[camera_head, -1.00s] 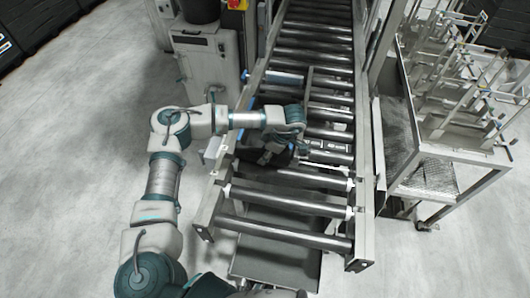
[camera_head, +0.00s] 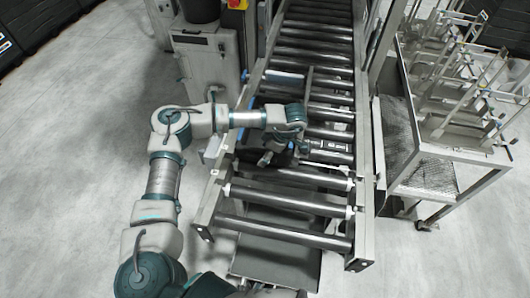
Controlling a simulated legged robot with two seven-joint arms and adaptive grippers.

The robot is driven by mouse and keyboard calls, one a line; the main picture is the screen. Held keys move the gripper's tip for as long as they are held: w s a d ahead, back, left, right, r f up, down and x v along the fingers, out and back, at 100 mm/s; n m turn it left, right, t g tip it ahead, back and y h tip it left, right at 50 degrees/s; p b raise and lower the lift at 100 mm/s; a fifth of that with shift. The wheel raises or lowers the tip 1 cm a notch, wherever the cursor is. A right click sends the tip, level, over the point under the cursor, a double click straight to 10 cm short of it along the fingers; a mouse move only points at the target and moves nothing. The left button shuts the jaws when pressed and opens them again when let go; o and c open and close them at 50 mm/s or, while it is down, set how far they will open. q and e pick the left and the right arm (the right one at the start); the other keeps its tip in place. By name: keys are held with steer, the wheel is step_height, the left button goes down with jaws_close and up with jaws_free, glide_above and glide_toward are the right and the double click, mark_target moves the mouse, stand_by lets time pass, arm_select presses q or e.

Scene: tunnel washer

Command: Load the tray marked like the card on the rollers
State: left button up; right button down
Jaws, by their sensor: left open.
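My left arm comes in from the left and reaches over the roller conveyor (camera_head: 285,206). My left gripper (camera_head: 277,158) is low over the rollers near the conveyor's left rail and is open. The wrist above it hides part of the rollers. A dark strip with small white marks (camera_head: 328,146) lies at roller level just right of the gripper; I cannot read the marks or tell whether it is the card. Several metal frames or trays with upright posts (camera_head: 462,122) stand on a cart at the right; no markings on them are readable. My right gripper does not show.
The wheeled cart (camera_head: 440,158) with mesh sides stands close to the conveyor's right side. A grey cabinet (camera_head: 206,72) stands at the conveyor's upper left. Dark crates (camera_head: 32,28) are at the far upper left. The floor (camera_head: 75,165) on the left is clear.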

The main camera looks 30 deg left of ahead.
arm_select(q)
steer(key=v, duration=1.1)
steer(key=shift+d+r, duration=0.2)
steer(key=shift+r, duration=0.05)
